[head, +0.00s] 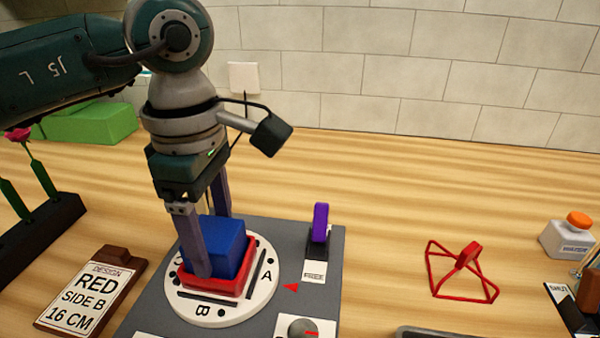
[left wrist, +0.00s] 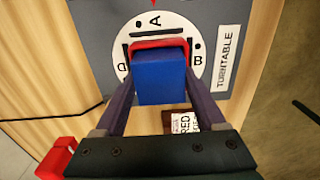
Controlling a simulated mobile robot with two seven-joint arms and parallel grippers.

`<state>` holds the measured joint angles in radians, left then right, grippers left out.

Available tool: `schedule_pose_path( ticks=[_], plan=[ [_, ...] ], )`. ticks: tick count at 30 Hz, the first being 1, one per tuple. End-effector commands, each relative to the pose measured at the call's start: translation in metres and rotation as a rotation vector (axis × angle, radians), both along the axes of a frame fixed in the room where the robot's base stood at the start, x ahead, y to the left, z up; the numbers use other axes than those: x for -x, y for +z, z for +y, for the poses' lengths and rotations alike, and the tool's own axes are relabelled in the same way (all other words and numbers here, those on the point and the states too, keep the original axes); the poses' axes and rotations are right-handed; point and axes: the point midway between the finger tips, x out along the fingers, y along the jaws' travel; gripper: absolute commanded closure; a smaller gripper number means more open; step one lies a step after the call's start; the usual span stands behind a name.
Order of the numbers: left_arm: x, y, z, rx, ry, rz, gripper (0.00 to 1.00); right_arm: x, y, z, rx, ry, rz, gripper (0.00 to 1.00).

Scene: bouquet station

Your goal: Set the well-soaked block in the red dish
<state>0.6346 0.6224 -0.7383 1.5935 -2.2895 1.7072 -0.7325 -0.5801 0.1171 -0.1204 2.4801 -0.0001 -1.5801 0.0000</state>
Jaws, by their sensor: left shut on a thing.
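A blue block (head: 222,245) stands in the red dish (head: 232,288), its lower part inside the rim. The dish rests on the white round turntable (head: 205,310), marked with letters. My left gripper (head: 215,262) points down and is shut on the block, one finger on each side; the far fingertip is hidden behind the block. In the left wrist view the block (left wrist: 160,82) is between the fingers, with the dish's red rim (left wrist: 158,43) behind it. How wet the block is cannot be told. My right gripper is not in view.
A purple piece (head: 320,222) stands on the base's back right. A red wire frame (head: 465,260) and an orange-capped bottle (head: 568,240) are right. A flower rack (head: 45,235) is far left.

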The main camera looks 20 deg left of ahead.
Motion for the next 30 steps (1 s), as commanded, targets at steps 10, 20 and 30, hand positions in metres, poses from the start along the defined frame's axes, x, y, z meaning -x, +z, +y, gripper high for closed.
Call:
schedule_pose_path(
  ticks=[10,20,30],
  plan=[
    [0.0000,0.0004,-0.0002,0.001,0.000,0.000,0.93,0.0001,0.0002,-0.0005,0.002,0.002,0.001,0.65],
    [0.0001,0.0002,-0.0002,0.001,0.000,0.000,0.00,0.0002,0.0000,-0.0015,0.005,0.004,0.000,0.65],
    [0.0003,-0.0001,-0.0002,0.000,0.000,0.001,0.00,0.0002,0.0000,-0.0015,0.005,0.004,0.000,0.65]
  ],
)
